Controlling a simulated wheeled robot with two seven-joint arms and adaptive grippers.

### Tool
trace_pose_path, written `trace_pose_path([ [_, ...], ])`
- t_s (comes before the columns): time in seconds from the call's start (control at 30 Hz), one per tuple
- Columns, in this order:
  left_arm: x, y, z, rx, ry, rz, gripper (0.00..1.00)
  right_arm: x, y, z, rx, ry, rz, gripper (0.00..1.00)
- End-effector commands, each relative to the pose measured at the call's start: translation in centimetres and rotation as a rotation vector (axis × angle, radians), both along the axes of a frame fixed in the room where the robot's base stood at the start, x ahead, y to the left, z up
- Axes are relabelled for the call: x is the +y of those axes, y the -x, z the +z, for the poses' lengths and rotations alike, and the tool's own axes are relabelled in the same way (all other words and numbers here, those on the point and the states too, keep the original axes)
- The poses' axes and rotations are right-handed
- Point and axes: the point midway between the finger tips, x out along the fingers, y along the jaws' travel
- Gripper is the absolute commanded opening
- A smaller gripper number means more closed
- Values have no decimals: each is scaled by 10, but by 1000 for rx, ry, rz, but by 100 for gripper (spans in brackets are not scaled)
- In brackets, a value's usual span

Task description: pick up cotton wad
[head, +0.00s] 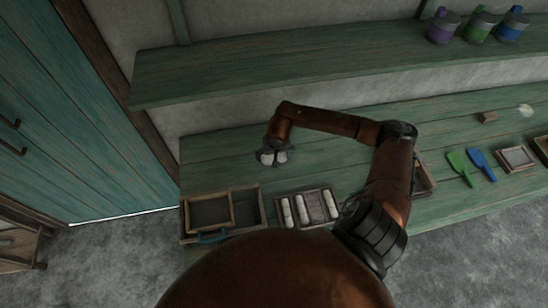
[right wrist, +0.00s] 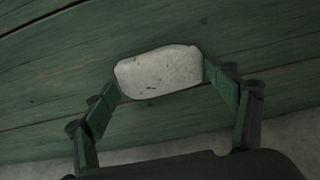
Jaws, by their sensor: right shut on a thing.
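The cotton wad (right wrist: 158,74) is a whitish, speckled, rounded block in the right wrist view. It lies between the two fingertips of my right gripper (right wrist: 162,76), which is shut on it. In the head view my right gripper (head: 273,156) is over the left part of the green workbench (head: 225,160), behind the trays. Pale patches show at its tip there, too small to tell apart. How high the wad is above the planks cannot be told. My left gripper is not in view.
Near the front edge stand a wooden tray (head: 252,202) and a box with several white rolls (head: 304,209). Right are green (head: 459,166) and blue (head: 480,163) brushes and a small frame (head: 515,157). A green shelf (head: 290,62) overhangs the bench, with paint cans (head: 443,28).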

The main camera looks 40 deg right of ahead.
Motion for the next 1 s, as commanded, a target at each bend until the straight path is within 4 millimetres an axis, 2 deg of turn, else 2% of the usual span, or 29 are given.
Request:
trace_pose_path([
  [0.27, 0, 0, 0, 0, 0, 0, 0, -1, 0, 4, -1, 2, 0, 66],
  [0.37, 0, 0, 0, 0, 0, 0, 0, -1, -1, 12, -1, 2, 1, 66],
  [0.5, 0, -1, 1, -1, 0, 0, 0, -1, -1, 32, -3, 3, 1, 66],
  [0.8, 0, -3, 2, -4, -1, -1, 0, 14, 48, 92, -2, 5, 3, 66],
  [1.0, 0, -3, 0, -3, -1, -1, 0, 29, 91, 110, 1, 4, 2, 66],
])
